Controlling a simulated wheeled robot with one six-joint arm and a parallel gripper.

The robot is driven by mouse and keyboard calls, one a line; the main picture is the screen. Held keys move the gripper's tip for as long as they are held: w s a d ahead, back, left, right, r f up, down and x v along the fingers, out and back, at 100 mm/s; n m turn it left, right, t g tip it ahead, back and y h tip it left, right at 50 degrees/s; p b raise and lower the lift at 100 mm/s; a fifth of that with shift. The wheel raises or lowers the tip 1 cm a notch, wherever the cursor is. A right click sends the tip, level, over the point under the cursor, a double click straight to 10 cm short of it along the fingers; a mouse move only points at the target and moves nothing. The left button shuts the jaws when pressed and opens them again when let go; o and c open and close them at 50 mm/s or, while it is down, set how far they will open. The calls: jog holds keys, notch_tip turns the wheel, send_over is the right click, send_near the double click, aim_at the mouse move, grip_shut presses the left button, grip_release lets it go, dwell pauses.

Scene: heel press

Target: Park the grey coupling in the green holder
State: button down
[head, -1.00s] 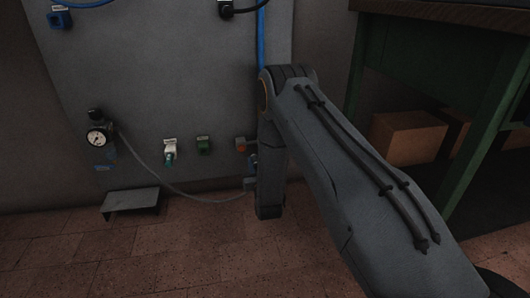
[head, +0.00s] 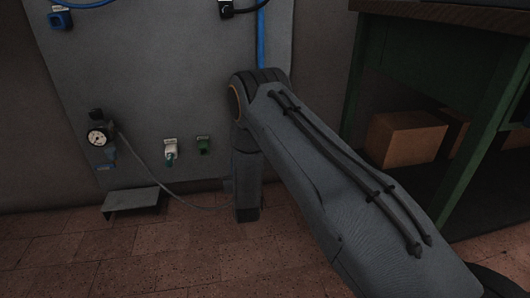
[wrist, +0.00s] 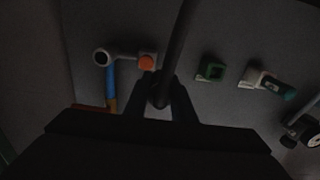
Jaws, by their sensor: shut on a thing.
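The green holder (head: 203,145) is on the grey wall panel, right of the white holder, and looks empty. It also shows in the wrist view (wrist: 212,70), up and right of my gripper (wrist: 162,84). My gripper is shut on the grey coupling (wrist: 160,96), which is dark and partly hidden between the fingers. A hose (wrist: 182,35) runs from the coupling to the top of the wrist view. The coupling is apart from the green holder. In the head view my arm hides the gripper and coupling.
The white holder (head: 170,151) bears a green fitting (wrist: 282,91). A gauge (head: 97,138) is at left, above a small shelf (head: 131,199). An orange-ended fitting (wrist: 147,62) and a blue pipe (wrist: 111,82) are near my gripper. A green bench (head: 475,150) stands at right.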

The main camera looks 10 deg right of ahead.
jog(key=a, duration=1.3)
jog(key=shift+a+b, duration=0.25)
jog(key=shift+b, duration=0.15)
dwell(0.3)
jog(key=shift+w, duration=0.15)
jog(key=shift+w+b, duration=1.3)
jog(key=shift+w, duration=1)
jog(key=shift+w+b, duration=0.4)
jog(key=shift+w, duration=1.05)
dwell(1.4)
jog(key=c, duration=1.4)
grip_release()
